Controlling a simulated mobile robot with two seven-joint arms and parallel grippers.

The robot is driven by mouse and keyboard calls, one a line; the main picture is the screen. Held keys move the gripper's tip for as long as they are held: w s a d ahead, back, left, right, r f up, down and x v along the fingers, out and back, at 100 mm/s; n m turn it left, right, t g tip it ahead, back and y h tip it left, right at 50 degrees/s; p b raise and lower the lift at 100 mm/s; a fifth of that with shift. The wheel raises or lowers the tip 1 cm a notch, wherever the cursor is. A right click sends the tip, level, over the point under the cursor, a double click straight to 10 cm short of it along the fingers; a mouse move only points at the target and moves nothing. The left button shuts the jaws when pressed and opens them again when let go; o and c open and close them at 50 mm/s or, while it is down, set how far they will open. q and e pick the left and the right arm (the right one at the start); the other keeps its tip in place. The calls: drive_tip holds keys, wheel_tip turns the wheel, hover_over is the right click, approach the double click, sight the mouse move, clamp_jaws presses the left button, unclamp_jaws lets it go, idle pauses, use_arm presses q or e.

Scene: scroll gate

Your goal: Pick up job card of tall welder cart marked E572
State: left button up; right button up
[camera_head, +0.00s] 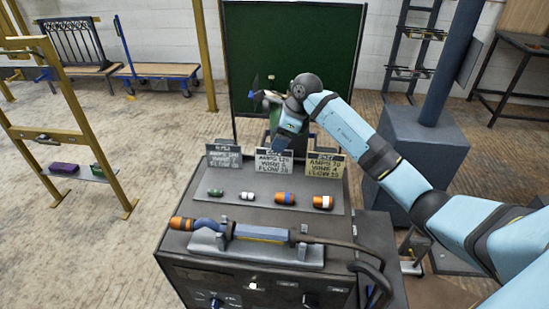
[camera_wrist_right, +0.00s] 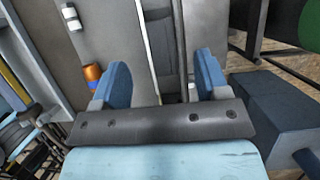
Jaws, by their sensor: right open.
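A dark welder cart (camera_head: 180,245) stands in front of me. Three job cards stand upright in a row along the back of its top: a grey left card (camera_head: 224,156), a pale middle card (camera_head: 272,162) and a yellowish right card (camera_head: 325,165). Their small header codes are too blurred to read surely, so I cannot tell which is E572's. My right gripper (camera_head: 285,130) is above and behind the middle card in the head view. In the right wrist view its blue fingers (camera_wrist_right: 160,75) are spread apart, with grey surfaces beyond and nothing clearly held. My left gripper is out of view.
A torch (camera_head: 262,234) lies across the front. A green screen (camera_head: 300,50) stands behind. A grey block with a post (camera_head: 410,145) is at the right.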

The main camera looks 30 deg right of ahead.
sight(274, 158)
drive_tip(key=p+x, duration=0.1)
drive_tip(key=x, duration=0.2)
drive_tip(key=shift+a+f, duration=0.2)
drive_tip(key=shift+f, duration=0.15)
drive_tip(key=shift+w+a+f, duration=0.1)
drive_tip(key=shift+a+f, duration=0.05)
drive_tip(key=shift+f, duration=0.4)
drive_tip(key=c, duration=1)
drive_tip(key=shift+r, duration=0.1)
drive_tip(key=shift+c, duration=0.2)
